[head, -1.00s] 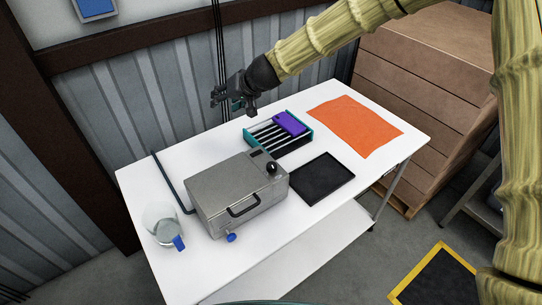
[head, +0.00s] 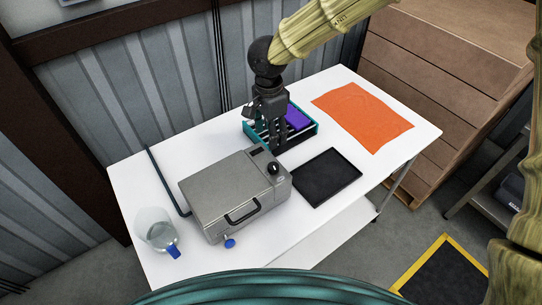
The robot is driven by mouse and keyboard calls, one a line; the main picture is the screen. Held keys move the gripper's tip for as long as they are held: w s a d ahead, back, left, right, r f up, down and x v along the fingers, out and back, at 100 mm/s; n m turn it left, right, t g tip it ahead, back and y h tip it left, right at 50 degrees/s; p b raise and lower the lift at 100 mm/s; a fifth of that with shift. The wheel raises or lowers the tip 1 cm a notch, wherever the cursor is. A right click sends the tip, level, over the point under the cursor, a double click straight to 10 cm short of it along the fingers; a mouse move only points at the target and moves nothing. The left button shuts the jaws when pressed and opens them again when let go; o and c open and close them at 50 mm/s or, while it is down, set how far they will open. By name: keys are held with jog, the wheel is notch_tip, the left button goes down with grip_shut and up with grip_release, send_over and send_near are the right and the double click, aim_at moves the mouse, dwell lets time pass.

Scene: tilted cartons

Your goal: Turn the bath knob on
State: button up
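The bath is a grey metal box (head: 222,192) with a front handle, standing on the white table. I cannot make out the knob's setting. My gripper (head: 272,146) points down just behind the knob, in front of the teal rack (head: 310,131). In the picture it is a little above the knob and seems apart from it. Its fingers are dark and overlap the rack, so their opening is unclear.
A purple object (head: 297,118) lies on the rack. A black tray (head: 326,178) lies right of the bath, an orange cloth (head: 362,115) at the far right. A blue valve (head: 230,243) sticks out at the bath's front.

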aim_at(273, 165)
jog(key=shift+m+g, duration=0.3)
jog(key=shift+g, duration=0.1)
jog(key=shift+s+d+f+p, duration=0.1)
jog(key=shift+s+f+p, duration=0.4)
jog(key=shift+f, duration=1.25)
jog(key=shift+s+d+f+p, duration=0.25)
jog(key=shift+f+p, duration=0.5)
jog(key=shift+f, duration=1.05)
jog(key=shift+s+f+p, duration=0.45)
jog(key=shift+f+p, duration=0.15)
jog(key=shift+f, duration=1.15)
jog(key=c, duration=1)
